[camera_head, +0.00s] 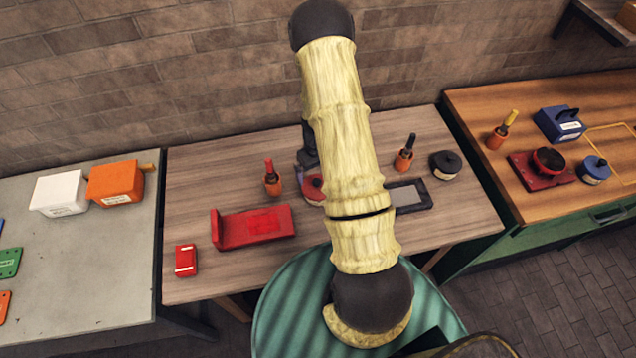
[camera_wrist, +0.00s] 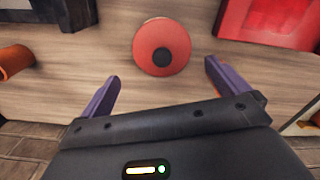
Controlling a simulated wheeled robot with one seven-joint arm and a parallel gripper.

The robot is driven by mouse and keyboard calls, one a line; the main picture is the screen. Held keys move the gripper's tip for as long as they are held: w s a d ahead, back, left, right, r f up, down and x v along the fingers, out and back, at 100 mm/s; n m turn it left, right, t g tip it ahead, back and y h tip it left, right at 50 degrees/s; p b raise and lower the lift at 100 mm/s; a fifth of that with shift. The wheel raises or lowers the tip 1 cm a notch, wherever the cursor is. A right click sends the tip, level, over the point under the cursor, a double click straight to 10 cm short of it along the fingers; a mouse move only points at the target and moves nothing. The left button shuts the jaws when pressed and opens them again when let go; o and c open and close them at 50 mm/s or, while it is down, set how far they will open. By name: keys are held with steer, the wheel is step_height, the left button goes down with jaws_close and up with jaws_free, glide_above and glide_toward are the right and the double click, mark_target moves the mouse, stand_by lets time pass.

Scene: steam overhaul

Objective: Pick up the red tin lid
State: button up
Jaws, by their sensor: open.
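The red tin lid (camera_wrist: 174,39) is round with a black knob and shows whole in the wrist view. A pale rim shows at its edge; I cannot tell how much of a tin is under it. In the head view the red lid (camera_head: 313,189) is partly hidden behind my arm on the middle wooden table (camera_head: 200,185). My gripper (camera_wrist: 160,76) is open and empty, its two purple fingers apart, with the lid ahead of and between their line. In the head view my gripper is mostly hidden behind my arm.
A red holder (camera_head: 255,228) and orange pot with a red-handled tool (camera_head: 272,183) stand left of the lid. A dark tray (camera_head: 410,196), another orange pot (camera_head: 403,160) and a black-lidded tin (camera_head: 445,165) stand right. A red box (camera_head: 186,260) sits at front left.

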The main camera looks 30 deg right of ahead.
mark_target(316, 180)
steer(key=shift+f, duration=0.65)
steer(key=shift+a, duration=0.1)
steer(key=shift+f, duration=0.1)
steer(key=shift+s+f+p, duration=0.1)
steer(key=shift+f+p, duration=0.5)
steer(key=shift+p, duration=0.2)
steer(key=shift+w+a+f+p, duration=0.1)
steer(key=shift+w+f+p, duration=0.1)
steer(key=shift+f+p, duration=0.45)
steer(key=shift+w+f, duration=0.1)
steer(key=shift+f, duration=1.2)
